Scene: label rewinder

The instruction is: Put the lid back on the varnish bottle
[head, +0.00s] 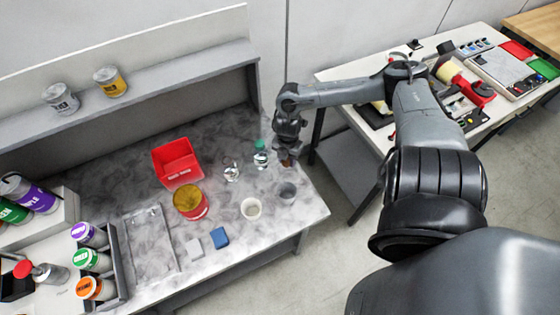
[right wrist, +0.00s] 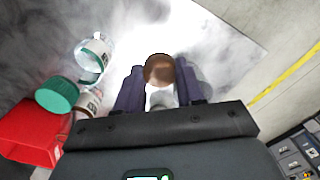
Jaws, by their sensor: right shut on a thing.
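My right gripper (head: 287,148) is over the right back part of the marbled bench. It is shut on a small brown round-topped piece (right wrist: 159,70), which sits between the fingertips in the right wrist view. In the head view a bit of brown (head: 287,162) shows just below the fingers. I cannot tell whether it is the lid or touches the bench. To the left of the gripper stand a bottle with a green cap (head: 261,155) and a clear glass bottle (head: 231,172). Their labels are unreadable, so I cannot tell which is varnish. My left gripper is not in view.
A red bin (head: 177,162), a red tin with yellow contents (head: 190,201), a white cup (head: 251,208), a grey cup (head: 288,190) and a blue block (head: 219,238) stand on the bench. A shelf (head: 150,85) runs behind. The bench's right edge is near the gripper.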

